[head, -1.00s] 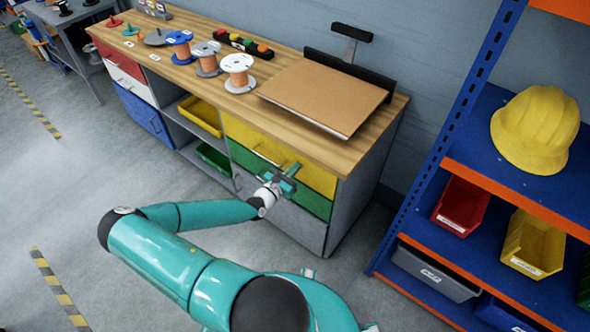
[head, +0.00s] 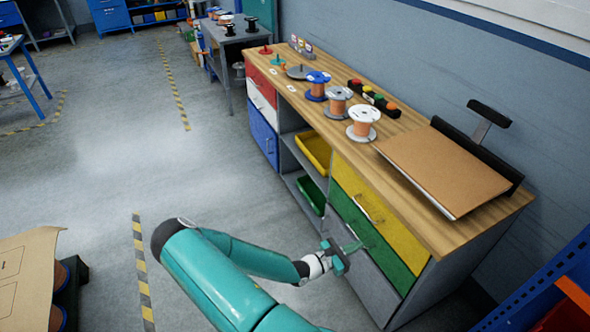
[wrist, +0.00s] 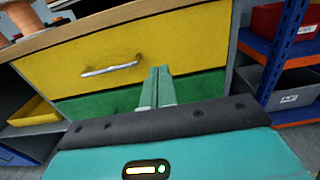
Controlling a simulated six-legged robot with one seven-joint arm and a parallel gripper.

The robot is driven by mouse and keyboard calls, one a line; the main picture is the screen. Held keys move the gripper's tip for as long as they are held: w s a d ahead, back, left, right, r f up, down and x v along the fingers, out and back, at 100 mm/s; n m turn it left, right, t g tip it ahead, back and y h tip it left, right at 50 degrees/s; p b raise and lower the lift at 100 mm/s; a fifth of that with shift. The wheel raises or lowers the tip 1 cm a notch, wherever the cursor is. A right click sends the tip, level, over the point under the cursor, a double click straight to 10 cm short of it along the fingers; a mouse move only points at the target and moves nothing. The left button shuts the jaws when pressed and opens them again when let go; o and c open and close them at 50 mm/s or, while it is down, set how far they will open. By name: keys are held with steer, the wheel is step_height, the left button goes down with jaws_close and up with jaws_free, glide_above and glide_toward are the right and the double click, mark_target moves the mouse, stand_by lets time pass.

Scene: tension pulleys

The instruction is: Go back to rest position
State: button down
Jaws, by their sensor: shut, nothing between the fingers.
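My gripper (head: 352,247) is at the end of my teal arm, low in front of the workbench drawers. In the wrist view its two green fingers (wrist: 157,88) are together with nothing between them. They point toward the yellow drawer (wrist: 130,58) with its metal handle and the green drawer (wrist: 100,102) below it. Both drawers look closed. In the head view the yellow drawer (head: 385,217) and green drawer (head: 372,236) lie just right of my gripper. I cannot tell whether the fingertips touch the drawer front.
The workbench top (head: 420,122) carries several spools, a row of coloured buttons (head: 373,98) and a brown board (head: 440,168). Blue shelving (head: 545,285) stands at the lower right. A pallet with a cardboard sheet (head: 28,270) is at the lower left. Grey floor between is open.

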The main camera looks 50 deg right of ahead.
steer(key=w+a+r+m+t+y, duration=0.1)
steer(key=w+a+r+m+y, duration=0.4)
steer(key=a, duration=0.3)
steer(key=w+a+r+m+t+y, duration=0.1)
steer(key=w+a+r+m+y, duration=0.15)
steer(key=w+a+r, duration=0.4)
steer(key=w+a+r+m+t+y, duration=0.1)
steer(key=w+a+r+m+y, duration=0.35)
steer(key=a+r, duration=0.35)
steer(key=s+a+r+t+y, duration=0.2)
steer(key=a+r+t, duration=0.2)
steer(key=a+r, duration=0.6)
steer(key=s+a+r+m+t+y, duration=0.1)
steer(key=a+r+t, duration=0.4)
steer(key=a+r, duration=0.5)
steer(key=shift+s+r+t+y, duration=0.3)
steer(key=shift+s+r+y, duration=0.5)
steer(key=shift+s, duration=0.4)
steer(key=shift+a, duration=0.1)
